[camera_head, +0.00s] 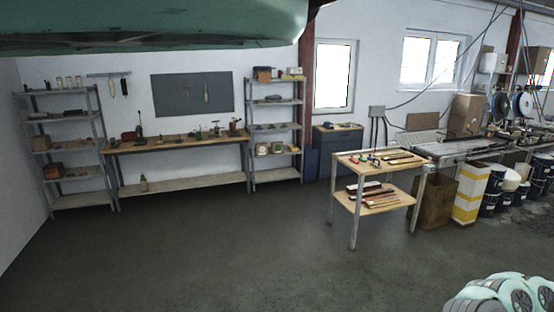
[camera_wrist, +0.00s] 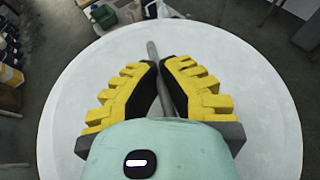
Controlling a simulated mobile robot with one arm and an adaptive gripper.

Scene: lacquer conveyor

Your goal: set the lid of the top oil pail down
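The lid (camera_wrist: 250,80) is a large white disc that fills most of the wrist view, with a grey bar-like handle (camera_wrist: 152,50) across its middle. My gripper (camera_wrist: 161,66) has yellow ribbed fingers with dark inner pads, closed in on both sides of this handle. It looks shut on it. My gripper is not visible in the head view. Several dark blue pails (camera_head: 489,197) stand on the floor at the right of the head view, with pale pails or lids (camera_head: 511,180) among them. What lies under the lid is hidden.
A wooden two-shelf table (camera_head: 372,163) stands right of centre, with a yellow-and-white striped box (camera_head: 468,205) and a conveyor (camera_head: 465,147) beyond. A workbench (camera_head: 180,145) and shelves line the back wall. The floor (camera_head: 200,245) in front is clear.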

